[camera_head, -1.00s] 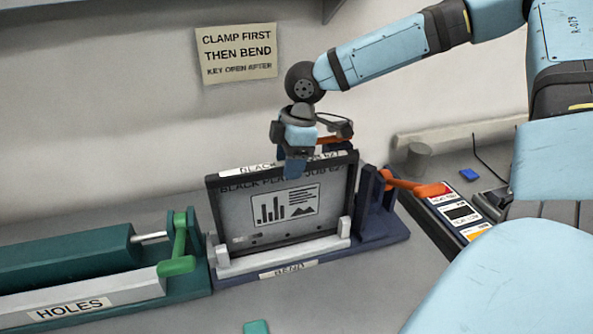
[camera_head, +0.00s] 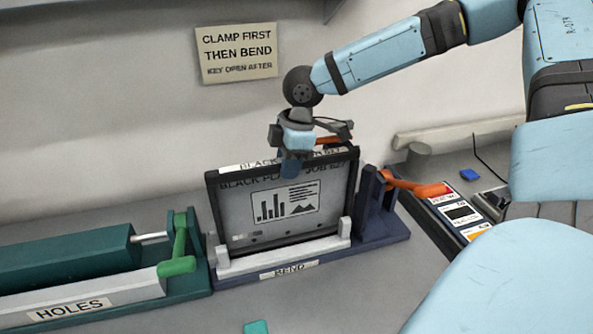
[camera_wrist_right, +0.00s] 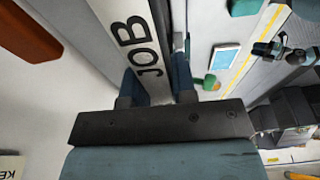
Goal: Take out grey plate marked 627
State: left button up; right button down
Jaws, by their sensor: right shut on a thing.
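The grey plate (camera_head: 335,205) stands upright in the slot of the dark blue BEND unit (camera_head: 385,235). It has a black border, a printed chart and lettering along its top that reads roughly "BLACK PLATE JOB 627", partly hidden by my fingers. My right gripper (camera_head: 291,166) is shut on the middle of its top edge from above. In the right wrist view, the fingers (camera_wrist_right: 156,88) straddle a white strip (camera_wrist_right: 135,35) reading "JOB" along that edge. The plate's lower edge is hidden behind the unit's light front bar (camera_head: 280,256). My left gripper is out of view.
The green HOLES unit (camera_head: 70,262) stands close on the left. A wall note (camera_head: 236,54) hangs behind. The bench in front is mostly clear.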

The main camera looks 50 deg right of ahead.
notch_tip(320, 180, up, 10)
jog(key=p, duration=0.8)
jog(key=shift+p, duration=0.35)
jog(key=shift+r, duration=0.15)
